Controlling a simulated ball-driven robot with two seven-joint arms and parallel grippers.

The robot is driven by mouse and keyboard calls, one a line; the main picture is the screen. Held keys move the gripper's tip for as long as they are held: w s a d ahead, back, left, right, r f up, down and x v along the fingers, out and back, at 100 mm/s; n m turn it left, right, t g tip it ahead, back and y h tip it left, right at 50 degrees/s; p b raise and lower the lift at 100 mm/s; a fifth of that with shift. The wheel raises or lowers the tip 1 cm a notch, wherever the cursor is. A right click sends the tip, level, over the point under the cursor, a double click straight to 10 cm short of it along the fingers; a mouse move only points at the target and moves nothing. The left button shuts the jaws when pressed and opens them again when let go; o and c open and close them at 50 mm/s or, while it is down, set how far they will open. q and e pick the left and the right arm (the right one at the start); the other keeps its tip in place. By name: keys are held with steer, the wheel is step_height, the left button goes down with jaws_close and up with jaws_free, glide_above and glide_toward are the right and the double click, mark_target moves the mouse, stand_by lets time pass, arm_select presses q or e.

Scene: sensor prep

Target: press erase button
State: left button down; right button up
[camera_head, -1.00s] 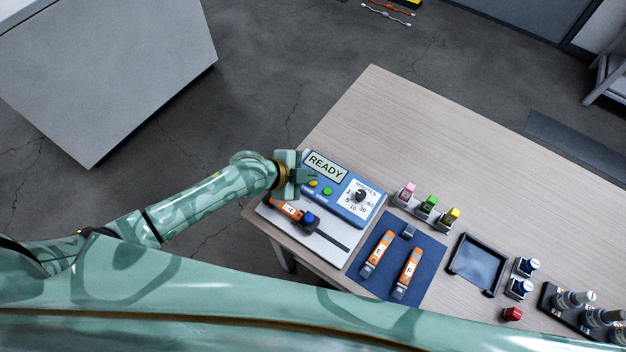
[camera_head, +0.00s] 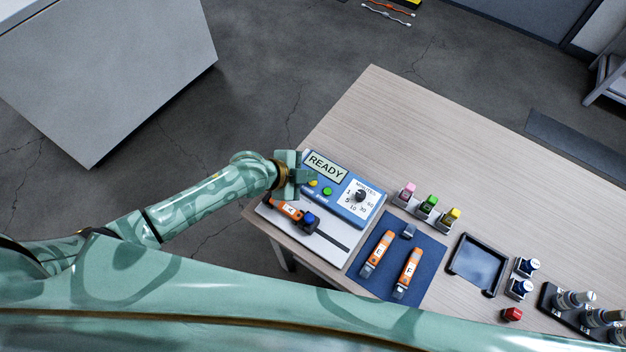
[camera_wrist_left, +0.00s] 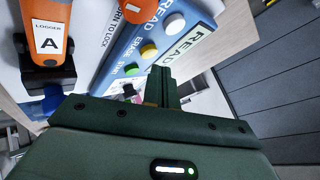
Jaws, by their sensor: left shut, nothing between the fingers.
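The blue device (camera_head: 352,207) stands at the table's left end, its display (camera_head: 326,167) reading READY. In the left wrist view, its white button (camera_wrist_left: 174,22) is by a READ label. The yellow button (camera_wrist_left: 149,51) is by the ERASE label (camera_wrist_left: 127,50), and the green button (camera_wrist_left: 131,70) is by a START label. The yellow button also shows in the head view (camera_head: 313,183). My left gripper (camera_head: 305,176) is shut and empty over the device's left end, close to the yellow button. I cannot tell whether it touches the device. My right gripper is not in view.
The orange logger A (camera_head: 285,208) lies on a white plate (camera_head: 322,245) in front of the device. Two orange loggers, E (camera_head: 377,254) and F (camera_head: 408,271), lie on a blue mat (camera_head: 425,246). A black tray (camera_head: 452,270) and bottles stand right. The table's back is clear.

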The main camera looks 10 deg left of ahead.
mark_target(309, 185)
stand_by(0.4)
arm_select(q)
steer(key=shift+f+b, duration=0.3)
steer(key=shift+f, duration=0.1)
steer(key=shift+f, duration=0.4)
stand_by(0.6)
steer(key=shift+r, duration=0.15)
steer(key=shift+r+p, duration=0.5)
steer(key=shift+r, duration=0.2)
step_height(309, 185, up, 5)
steer(key=p, duration=0.4)
stand_by(0.4)
